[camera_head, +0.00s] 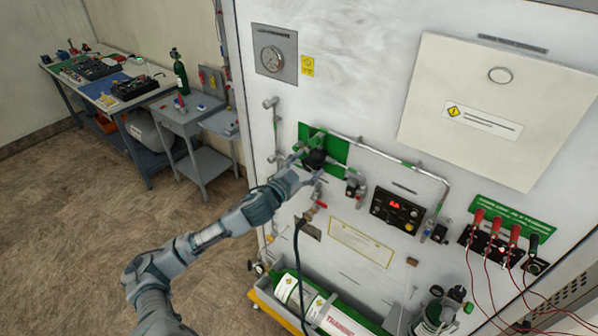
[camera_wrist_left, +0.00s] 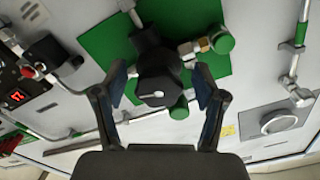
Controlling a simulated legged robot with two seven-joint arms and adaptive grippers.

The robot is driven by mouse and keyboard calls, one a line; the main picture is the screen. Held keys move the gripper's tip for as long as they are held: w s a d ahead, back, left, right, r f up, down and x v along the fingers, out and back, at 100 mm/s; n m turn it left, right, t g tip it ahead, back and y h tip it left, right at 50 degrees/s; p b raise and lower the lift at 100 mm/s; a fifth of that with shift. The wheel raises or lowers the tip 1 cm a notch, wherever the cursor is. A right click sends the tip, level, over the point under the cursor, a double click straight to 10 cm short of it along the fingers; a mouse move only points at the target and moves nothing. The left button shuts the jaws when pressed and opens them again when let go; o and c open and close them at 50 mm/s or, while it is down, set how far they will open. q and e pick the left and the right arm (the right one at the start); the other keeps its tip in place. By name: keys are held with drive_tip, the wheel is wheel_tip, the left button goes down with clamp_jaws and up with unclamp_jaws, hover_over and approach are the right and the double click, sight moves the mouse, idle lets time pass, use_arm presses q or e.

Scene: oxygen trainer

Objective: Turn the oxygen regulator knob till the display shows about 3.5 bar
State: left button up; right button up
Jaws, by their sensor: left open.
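The oxygen regulator knob (camera_wrist_left: 158,78) is black with a white mark. It sits on a green plate (camera_wrist_left: 95,45) on the panel. My left gripper (camera_wrist_left: 160,88) is open, with one finger on each side of the knob; I see gaps, so it does not look gripped. In the head view my left gripper (camera_head: 303,166) is at the regulator (camera_head: 315,158) and hides part of it. The display (camera_head: 395,206) is a small black box with red digits, too small to read. It also shows upside down at the left edge of the wrist view (camera_wrist_left: 15,98). My right gripper is not in view.
Metal pipes and small valves (camera_head: 354,187) run beside the regulator. Red plugs with cables (camera_head: 495,228) are at the right. A gas cylinder (camera_head: 335,316) lies below. A workbench (camera_head: 100,80) stands at the far left.

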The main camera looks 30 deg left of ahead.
use_arm(q)
drive_tip(key=s+a, duration=0.1)
drive_tip(key=s, duration=1)
drive_tip(key=shift+s, duration=0.3)
